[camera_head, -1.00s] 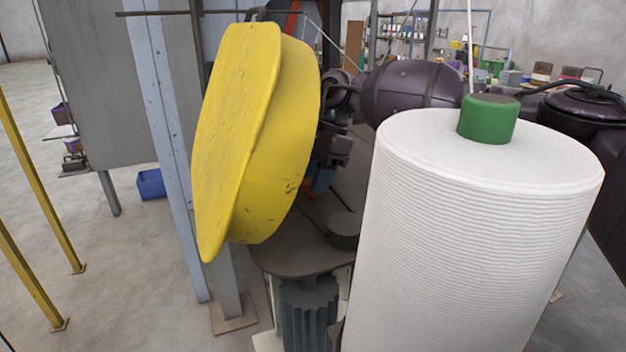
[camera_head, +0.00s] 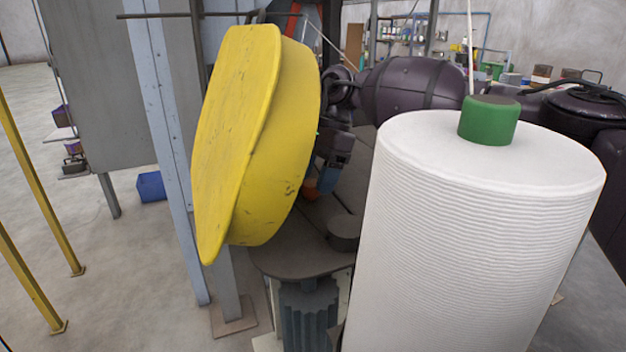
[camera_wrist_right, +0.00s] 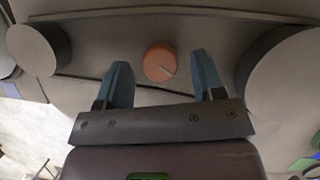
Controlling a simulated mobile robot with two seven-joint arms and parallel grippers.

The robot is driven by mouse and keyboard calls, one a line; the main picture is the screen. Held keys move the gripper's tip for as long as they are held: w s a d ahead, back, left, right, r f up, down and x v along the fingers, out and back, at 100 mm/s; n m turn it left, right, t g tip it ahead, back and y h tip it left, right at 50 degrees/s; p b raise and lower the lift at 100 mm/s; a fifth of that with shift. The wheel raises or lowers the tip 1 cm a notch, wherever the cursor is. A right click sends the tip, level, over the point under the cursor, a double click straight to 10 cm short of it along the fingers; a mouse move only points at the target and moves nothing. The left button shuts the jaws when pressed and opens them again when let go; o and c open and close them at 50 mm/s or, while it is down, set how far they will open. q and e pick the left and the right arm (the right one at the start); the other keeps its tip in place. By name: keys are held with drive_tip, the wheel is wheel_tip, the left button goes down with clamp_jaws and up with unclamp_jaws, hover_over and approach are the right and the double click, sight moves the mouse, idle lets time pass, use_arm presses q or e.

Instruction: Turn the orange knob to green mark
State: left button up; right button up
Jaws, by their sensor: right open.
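In the right wrist view, the round orange knob (camera_wrist_right: 158,61) sits on a grey panel, with a pale pointer line towards its lower right. My right gripper (camera_wrist_right: 160,64) is open, its two blue fingers on either side of the knob in this view, with visible gaps. I cannot tell whether the fingertips reach past the knob's face. In the head view, my right gripper (camera_head: 327,178) is small and partly hidden behind the yellow guard, beside a bit of orange. No green mark can be made out on the panel. My left gripper is not in view.
A large yellow guard (camera_head: 240,140) and a white spool (camera_head: 470,240) with a green core (camera_head: 488,120) stand in front of the work spot. A dark round plate (camera_head: 300,255) lies between them. In the wrist view, grey cylinders (camera_wrist_right: 38,50) flank the panel.

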drive_tip(key=v, duration=0.9)
drive_tip(key=shift+r+b, duration=0.35)
drive_tip(key=shift+b, duration=0.1)
